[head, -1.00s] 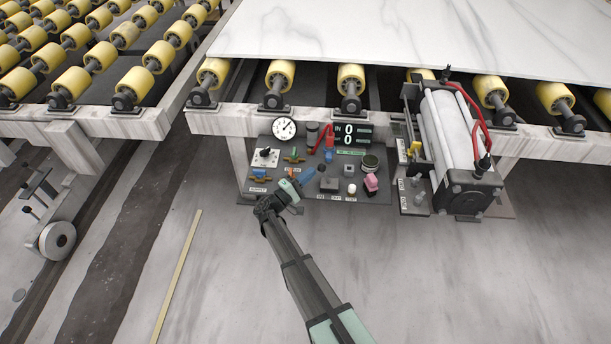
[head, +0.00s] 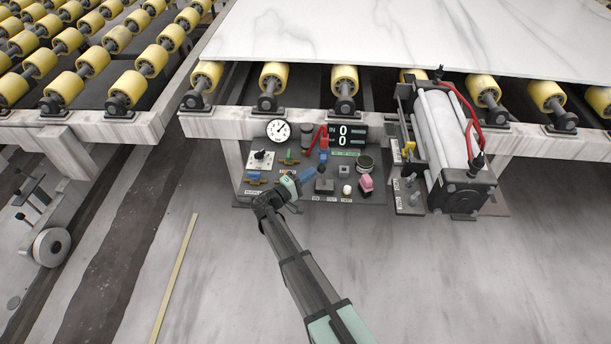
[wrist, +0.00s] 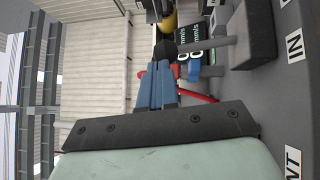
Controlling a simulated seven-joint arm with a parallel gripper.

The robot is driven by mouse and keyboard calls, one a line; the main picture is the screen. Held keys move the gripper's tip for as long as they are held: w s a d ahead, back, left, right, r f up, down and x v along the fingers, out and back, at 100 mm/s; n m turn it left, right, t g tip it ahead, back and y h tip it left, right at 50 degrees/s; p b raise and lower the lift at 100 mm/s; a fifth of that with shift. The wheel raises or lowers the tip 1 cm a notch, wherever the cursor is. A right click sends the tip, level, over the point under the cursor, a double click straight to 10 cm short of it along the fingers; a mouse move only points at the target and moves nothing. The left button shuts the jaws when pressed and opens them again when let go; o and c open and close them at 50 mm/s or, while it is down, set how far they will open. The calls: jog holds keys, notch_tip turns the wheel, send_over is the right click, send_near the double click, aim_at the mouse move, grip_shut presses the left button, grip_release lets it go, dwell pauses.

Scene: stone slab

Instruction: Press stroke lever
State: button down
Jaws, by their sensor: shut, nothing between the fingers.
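The control panel (head: 375,194) stands below the roller frame. A lever with a dark round knob (wrist: 166,48) and a grey rod (wrist: 208,43) rises from a dark block, which also shows in the head view (head: 324,187). It seems to be the stroke lever; I cannot read its name. My gripper (head: 309,172) is shut and empty, in front of the panel. Its blue fingertips (wrist: 158,70) are close to the knob in the wrist view; I cannot tell whether they touch it.
A round gauge (head: 278,130), red handle (head: 321,137), number display (head: 348,135) and pink button (head: 366,184) crowd the panel. A cylinder unit (head: 442,140) stands at the right. The marble slab (head: 400,35) lies over yellow rollers.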

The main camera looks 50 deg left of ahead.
jog(key=shift+w+d+r+m+g, duration=0.65)
jog(key=shift+w+d+m+g, duration=0.15)
jog(key=shift+d+m+g, duration=0.15)
jog(key=shift+w+d+r+m+g+y, duration=0.2)
jog(key=shift+w+d+m+g+y, duration=0.1)
jog(key=shift+w+d+m+g, duration=0.85)
jog(key=shift+w, duration=0.1)
jog(key=shift+a, duration=0.1)
jog(key=a+v, duration=0.2)
jog(key=v, duration=1.1)
jog(key=shift+a+r, duration=0.2)
jog(key=shift+a, duration=0.2)
jog(key=shift+n, duration=0.4)
